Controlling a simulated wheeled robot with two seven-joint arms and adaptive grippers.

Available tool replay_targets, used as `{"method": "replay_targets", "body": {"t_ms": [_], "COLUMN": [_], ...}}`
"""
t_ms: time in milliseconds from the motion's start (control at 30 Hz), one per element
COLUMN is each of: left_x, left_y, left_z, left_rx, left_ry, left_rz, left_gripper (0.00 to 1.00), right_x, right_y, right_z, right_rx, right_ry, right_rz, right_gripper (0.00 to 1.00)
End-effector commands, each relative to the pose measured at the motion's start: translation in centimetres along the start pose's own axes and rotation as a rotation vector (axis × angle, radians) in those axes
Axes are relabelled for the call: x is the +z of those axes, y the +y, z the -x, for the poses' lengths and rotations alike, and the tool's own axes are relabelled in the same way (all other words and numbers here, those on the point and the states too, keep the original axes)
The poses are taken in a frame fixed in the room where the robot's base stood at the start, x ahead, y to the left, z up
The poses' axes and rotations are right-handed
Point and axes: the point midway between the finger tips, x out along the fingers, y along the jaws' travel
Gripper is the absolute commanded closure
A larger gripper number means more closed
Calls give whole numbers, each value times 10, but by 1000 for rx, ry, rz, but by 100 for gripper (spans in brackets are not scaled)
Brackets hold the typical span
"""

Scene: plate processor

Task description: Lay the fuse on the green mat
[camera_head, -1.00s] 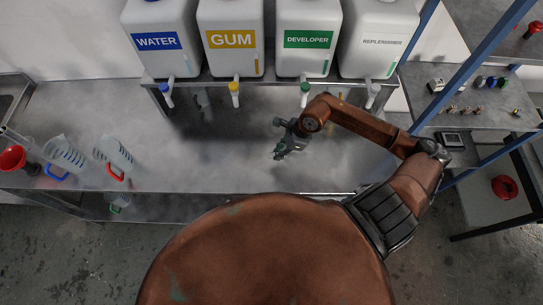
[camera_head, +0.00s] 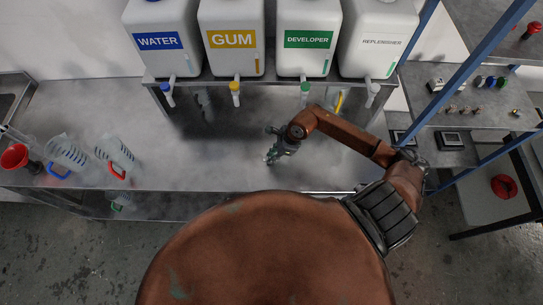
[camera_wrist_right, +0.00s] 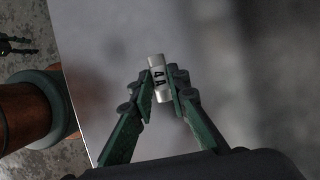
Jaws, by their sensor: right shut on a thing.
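My right gripper (camera_head: 269,157) is over the middle of the steel bench (camera_head: 215,170) in the head view. In the right wrist view my right gripper (camera_wrist_right: 165,88) is shut on the fuse (camera_wrist_right: 159,76), a small whitish cylinder marked 4A. The fuse sticks out beyond the green-grey fingertips, slightly tilted. Blurred grey bench surface lies beneath it. In the head view the fuse is too small to make out clearly. I see no green mat in these frames. My left gripper is not in view.
White WATER (camera_head: 163,41), GUM (camera_head: 232,39), DEVELOPER (camera_head: 308,39) and REPLENISHER (camera_head: 377,42) tanks stand on a rack behind. Clear jugs (camera_head: 68,153) and a red funnel (camera_head: 14,157) are at left. A side shelf (camera_head: 480,118) with small parts is at right.

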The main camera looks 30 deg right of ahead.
Motion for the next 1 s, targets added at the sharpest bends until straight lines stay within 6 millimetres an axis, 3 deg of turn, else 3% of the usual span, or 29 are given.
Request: {"method": "replay_targets", "body": {"t_ms": [267, 633, 767, 1000], "left_x": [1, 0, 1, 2], "left_y": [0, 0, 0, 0], "left_z": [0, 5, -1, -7], "left_rx": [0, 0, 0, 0], "left_ry": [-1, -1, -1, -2], "left_rz": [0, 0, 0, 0], "left_gripper": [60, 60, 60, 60], "right_x": [0, 2, 0, -1], "right_y": [0, 0, -1, -1], "right_z": [0, 4, 22, 73], "right_rx": [0, 0, -3, -3], "right_ry": [0, 0, 2, 4], "right_rz": [0, 0, 2, 2], "right_gripper": [67, 67, 67, 67]}}
